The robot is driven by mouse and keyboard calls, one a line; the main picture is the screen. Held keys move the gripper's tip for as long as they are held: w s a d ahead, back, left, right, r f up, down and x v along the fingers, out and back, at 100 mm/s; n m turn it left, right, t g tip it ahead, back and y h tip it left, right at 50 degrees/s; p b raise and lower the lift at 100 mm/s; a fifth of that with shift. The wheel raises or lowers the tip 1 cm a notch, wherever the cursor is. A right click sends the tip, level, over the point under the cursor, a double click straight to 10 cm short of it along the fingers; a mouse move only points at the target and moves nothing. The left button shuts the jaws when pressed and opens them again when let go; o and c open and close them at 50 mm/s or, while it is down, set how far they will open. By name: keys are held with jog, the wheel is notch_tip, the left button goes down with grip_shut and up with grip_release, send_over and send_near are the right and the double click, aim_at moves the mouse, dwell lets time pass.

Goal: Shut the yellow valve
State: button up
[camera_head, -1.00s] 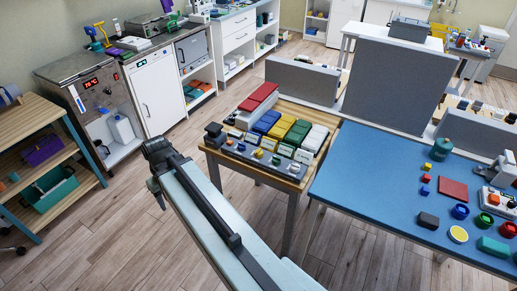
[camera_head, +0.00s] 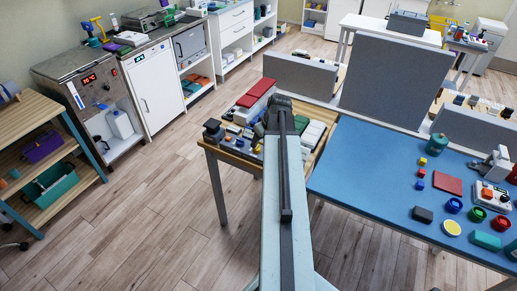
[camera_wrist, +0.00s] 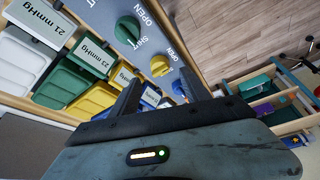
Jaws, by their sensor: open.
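The yellow valve (camera_wrist: 160,66) is a round knob on a grey panel (camera_wrist: 106,14) in the wrist view, with OPEN lettering beside it; I cannot tell its setting. A green knob (camera_wrist: 127,30) with OPEN and SHUT marks is farther up and left on the panel. My gripper (camera_wrist: 160,86) is open and empty, its two fingers apart. The yellow valve shows just past the fingertips, between them in the picture, with no contact visible. In the head view my arm covers the valve and most of the panel, and the end of my arm (camera_head: 279,112) is over the small wooden table.
The blue-topped table (camera_head: 372,181) with loose blocks and dials is at the right. A wooden shelf (camera_head: 45,137) is at the left. The floor between is clear.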

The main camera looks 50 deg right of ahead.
aim_at(258, 146)
jog(key=b+x, duration=0.4)
jog(key=x, duration=0.2)
jog(key=shift+r, duration=0.15)
jog(key=shift+c, duration=0.3)
